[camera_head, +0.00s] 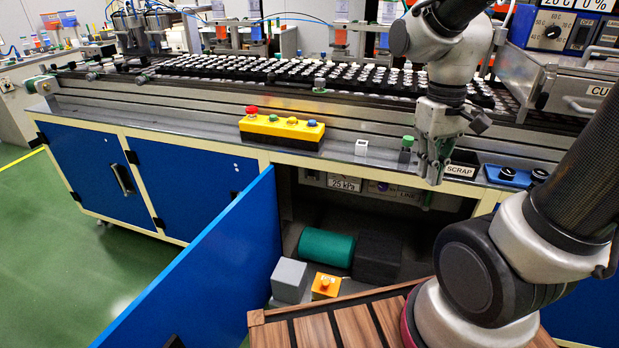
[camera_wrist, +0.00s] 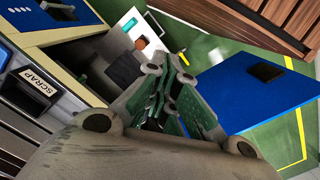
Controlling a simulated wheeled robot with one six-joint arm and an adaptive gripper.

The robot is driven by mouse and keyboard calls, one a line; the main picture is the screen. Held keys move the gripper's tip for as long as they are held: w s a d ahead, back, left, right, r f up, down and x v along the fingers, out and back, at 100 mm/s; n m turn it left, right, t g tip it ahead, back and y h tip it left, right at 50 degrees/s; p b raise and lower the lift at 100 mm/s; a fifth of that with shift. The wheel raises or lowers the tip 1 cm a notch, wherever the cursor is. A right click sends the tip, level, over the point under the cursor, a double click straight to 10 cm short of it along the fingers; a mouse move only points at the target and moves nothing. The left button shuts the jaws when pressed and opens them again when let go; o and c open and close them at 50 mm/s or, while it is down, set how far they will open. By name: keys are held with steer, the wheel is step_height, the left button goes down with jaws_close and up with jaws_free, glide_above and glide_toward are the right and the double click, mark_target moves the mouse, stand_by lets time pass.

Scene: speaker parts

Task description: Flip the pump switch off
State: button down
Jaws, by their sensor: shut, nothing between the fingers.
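Below the bench a cabinet stands open. Inside it are a green cylinder (camera_head: 326,247), which looks like the pump body, and a dark block (camera_head: 378,256). In front of them sits a small yellow-orange box (camera_head: 325,287) with an orange knob or switch on top; its setting is too small to read. An orange spot that seems to be this switch shows in the wrist view (camera_wrist: 140,43). My gripper (camera_head: 433,180) is shut and empty, pointing down at the bench's front edge, above and to the right of the box and well apart from it.
The blue cabinet door (camera_head: 215,270) stands swung out to the left of the opening. A grey box (camera_head: 289,280) sits beside the yellow-orange box. A gauge panel (camera_head: 344,183) reads 25 kPa. A yellow button box (camera_head: 282,130) and a SCRAP sign (camera_head: 460,171) are on the bench edge.

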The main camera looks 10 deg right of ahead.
steer(key=w+a+f+n+t, duration=0.3)
steer(key=w+f, duration=0.4)
steer(key=f, duration=1)
steer(key=w+a+f+n+t+y, duration=0.1)
steer(key=w+a+f+n, duration=0.5)
steer(key=f, duration=1)
steer(key=w+a+f+n+t, duration=0.1)
steer(key=w+f+n+t, duration=0.1)
steer(key=w+f, duration=1.1)
step_height(320, 180, down, 2)
steer(key=w+a+n+t+y, duration=0.2)
steer(key=w+n+t, duration=0.15)
steer(key=t, duration=0.25)
steer(key=w+r+n+t+y, duration=0.1)
steer(key=w+r+n+t, duration=0.1)
steer(key=r, duration=0.5)
steer(key=w+a+r+n+t+y, duration=0.1)
steer(key=w+r+n+t, duration=0.1)
steer(key=r+n+t, duration=0.2)
step_height(320, 180, up, 4)
steer(key=shift+a+f+t, duration=0.2)
steer(key=shift+a+t, duration=0.1)
steer(key=shift+t, duration=0.3)
steer(key=shift+n, duration=0.25)
